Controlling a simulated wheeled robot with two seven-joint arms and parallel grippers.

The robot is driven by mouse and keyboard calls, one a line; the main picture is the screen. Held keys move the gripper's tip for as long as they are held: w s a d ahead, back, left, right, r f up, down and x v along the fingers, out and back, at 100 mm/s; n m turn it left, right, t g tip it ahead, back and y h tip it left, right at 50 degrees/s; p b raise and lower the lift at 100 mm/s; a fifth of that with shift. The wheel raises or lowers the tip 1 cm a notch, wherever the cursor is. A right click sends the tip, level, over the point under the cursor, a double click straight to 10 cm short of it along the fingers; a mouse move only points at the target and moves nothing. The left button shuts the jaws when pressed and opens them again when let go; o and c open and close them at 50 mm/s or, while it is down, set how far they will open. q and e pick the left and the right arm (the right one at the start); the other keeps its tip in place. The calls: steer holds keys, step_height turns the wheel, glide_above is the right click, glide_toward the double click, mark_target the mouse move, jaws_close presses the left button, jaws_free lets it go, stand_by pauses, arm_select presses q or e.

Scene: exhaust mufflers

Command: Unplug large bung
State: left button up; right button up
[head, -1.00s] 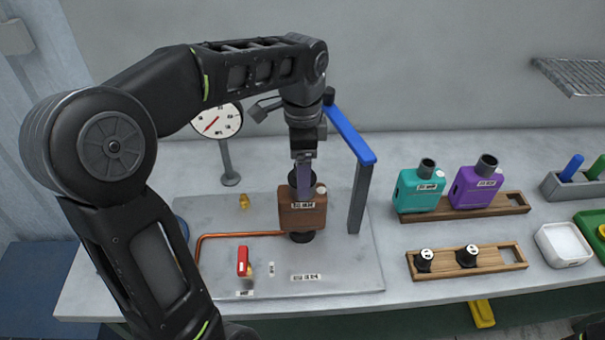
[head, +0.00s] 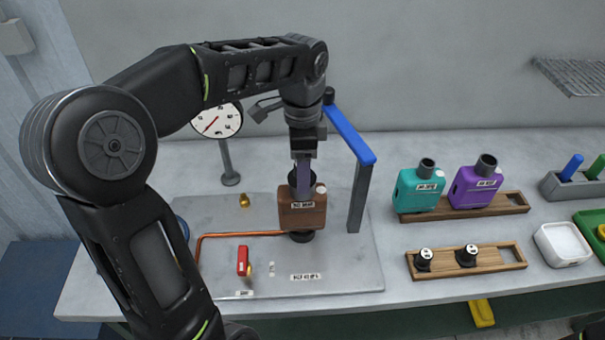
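I cannot tell whether either is the large bung. My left gripper (head: 303,188) points straight down at the top of the muffler, in front of the upper black part. Its fingers are seen edge-on, so their gap and any grip are hidden. Two black bungs with white-marked tops, a left one (head: 424,260) and a right one (head: 467,256), sit in a wooden rack (head: 502,257). My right gripper is not in view.
A round gauge (head: 219,121) stands behind the plate (head: 345,278). A copper pipe (head: 235,234) and a red-handled valve (head: 243,261) lie left of the muffler. Teal (head: 418,191) and purple (head: 474,187) mufflers stand on a wooden rack at right.

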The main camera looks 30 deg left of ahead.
arm_select(q)
jaws_close()
stand_by(0.5)
steer(key=shift+r, duration=0.2)
steer(key=shift+r+p, duration=0.85)
steer(key=shift+r, duration=2)
